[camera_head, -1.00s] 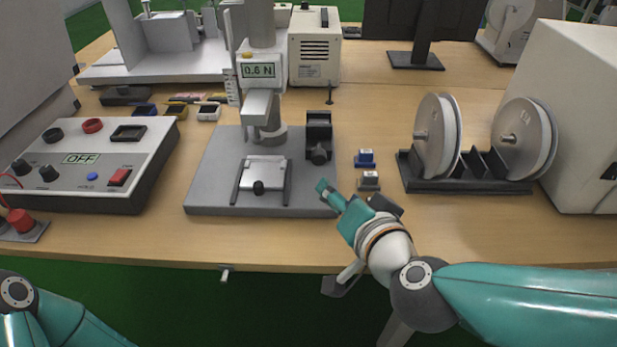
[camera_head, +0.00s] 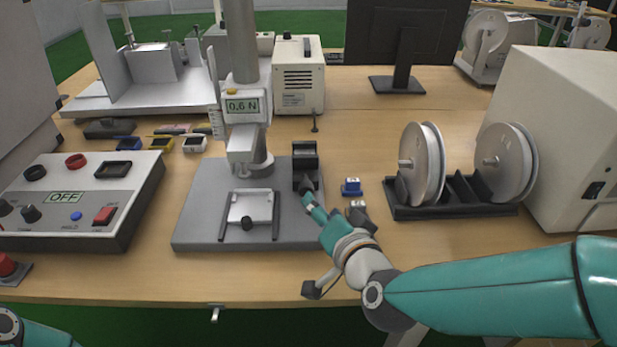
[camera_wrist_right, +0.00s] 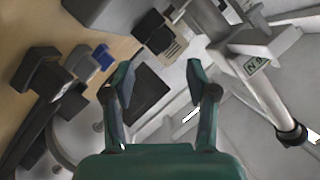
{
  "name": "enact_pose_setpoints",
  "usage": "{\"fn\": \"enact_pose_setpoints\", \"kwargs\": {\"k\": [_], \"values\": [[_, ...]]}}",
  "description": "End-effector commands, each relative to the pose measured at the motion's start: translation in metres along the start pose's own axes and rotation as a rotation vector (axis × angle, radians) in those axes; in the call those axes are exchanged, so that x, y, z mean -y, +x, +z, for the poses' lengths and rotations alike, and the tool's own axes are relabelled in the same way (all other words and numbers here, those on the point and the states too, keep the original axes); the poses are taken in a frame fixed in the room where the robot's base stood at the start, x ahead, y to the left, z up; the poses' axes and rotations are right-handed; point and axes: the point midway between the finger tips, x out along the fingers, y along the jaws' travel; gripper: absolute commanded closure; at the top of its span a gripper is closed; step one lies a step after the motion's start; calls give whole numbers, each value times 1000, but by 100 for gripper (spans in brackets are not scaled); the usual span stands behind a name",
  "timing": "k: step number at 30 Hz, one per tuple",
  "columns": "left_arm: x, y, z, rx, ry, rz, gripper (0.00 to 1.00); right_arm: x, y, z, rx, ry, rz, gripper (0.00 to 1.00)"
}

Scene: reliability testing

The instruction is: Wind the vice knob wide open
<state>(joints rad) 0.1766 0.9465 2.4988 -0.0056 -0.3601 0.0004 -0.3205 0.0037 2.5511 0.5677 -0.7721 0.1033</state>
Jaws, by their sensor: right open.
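A small black vice (camera_head: 305,158) stands at the right of the grey base plate (camera_head: 200,220) of a force tester. Its dark round knob (camera_head: 306,184) faces the front. My right gripper (camera_head: 312,204) is open, with its teal fingers just in front of the knob, partly overlapping it; I cannot tell whether they touch. In the right wrist view the two fingers (camera_wrist_right: 162,80) stand apart with nothing held between them.
The tester's gauge (camera_head: 242,106) reads 0.6 N. A blue block (camera_head: 351,187) and a grey block lie right of the plate, close to my right wrist. A reel stand (camera_head: 450,210) is farther right, a control box (camera_head: 75,228) at left.

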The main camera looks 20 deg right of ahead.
Motion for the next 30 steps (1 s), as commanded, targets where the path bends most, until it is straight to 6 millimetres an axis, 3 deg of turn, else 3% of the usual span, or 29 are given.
{"fn": "enact_pose_setpoints", "kwargs": {"k": [1,4,6,15,21,30], "values": [[-5,-14,0,0,0,0,60,3,4,-4,6,-2,7,42],[-10,-27,0,0,0,0,60,3,13,-1,14,4,0,42],[-6,-15,0,-1,0,0,60,-1,33,4,8,7,-4,42],[-5,-13,0,0,0,0,60,1,84,3,8,6,-7,42],[-5,-13,0,0,0,0,60,1,96,3,8,5,-8,42],[-5,-13,0,0,0,0,60,2,97,3,7,5,-9,46]]}}
